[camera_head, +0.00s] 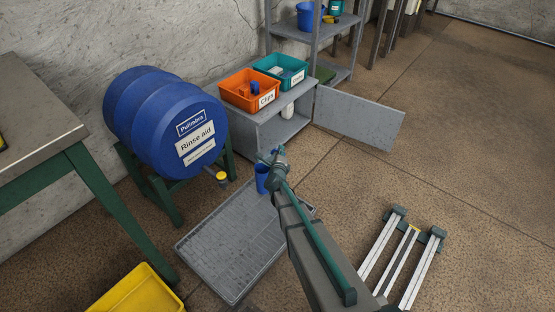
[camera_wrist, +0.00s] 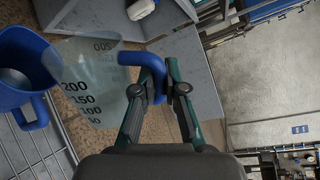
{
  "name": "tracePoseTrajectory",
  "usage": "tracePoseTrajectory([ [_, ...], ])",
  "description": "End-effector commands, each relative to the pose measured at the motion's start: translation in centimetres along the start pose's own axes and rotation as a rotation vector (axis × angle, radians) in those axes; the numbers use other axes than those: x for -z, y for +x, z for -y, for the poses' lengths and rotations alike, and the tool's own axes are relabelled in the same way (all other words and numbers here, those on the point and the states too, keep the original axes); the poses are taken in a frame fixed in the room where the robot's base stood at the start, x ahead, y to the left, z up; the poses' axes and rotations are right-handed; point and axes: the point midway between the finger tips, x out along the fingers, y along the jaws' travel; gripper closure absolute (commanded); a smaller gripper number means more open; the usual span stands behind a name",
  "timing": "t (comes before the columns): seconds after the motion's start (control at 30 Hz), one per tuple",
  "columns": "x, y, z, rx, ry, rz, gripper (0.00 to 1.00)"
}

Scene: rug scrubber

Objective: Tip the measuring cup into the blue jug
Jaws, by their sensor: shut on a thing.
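My gripper (camera_wrist: 160,88) is shut on the blue handle (camera_wrist: 146,68) of the clear measuring cup (camera_wrist: 100,85), which has dark printed marks. In the wrist view the cup's wide end lies at the top, and its left side overlaps the blue jug (camera_wrist: 18,95). The jug stands on the grey grate, with its open mouth and handle in view. In the head view the jug (camera_head: 262,182) is partly hidden beside my gripper (camera_head: 268,157), which is just above it to the right. The cup is barely visible there. I cannot tell its exact tilt or contents.
The grey floor grate (camera_head: 225,240) lies under the jug. A blue rinse aid barrel (camera_head: 160,120) on a green stand is at left. A low cabinet (camera_head: 295,130) with an open door (camera_head: 360,118) stands behind. A yellow crate (camera_head: 135,292) is at the front.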

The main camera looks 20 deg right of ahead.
Motion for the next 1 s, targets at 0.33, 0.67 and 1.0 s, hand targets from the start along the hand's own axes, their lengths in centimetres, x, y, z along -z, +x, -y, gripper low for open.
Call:
tracePoseTrajectory([
  [0.33, 0.8, -0.1, 0.2, -0.001, 0.088, 0.017, 1.0],
  [0.67, 1.7, 0.0, -0.4, 0.001, 0.203, 0.041, 1.0],
  [1.0, 2.6, 0.0, -0.6, 0.0, 0.352, 0.07, 1.0],
])
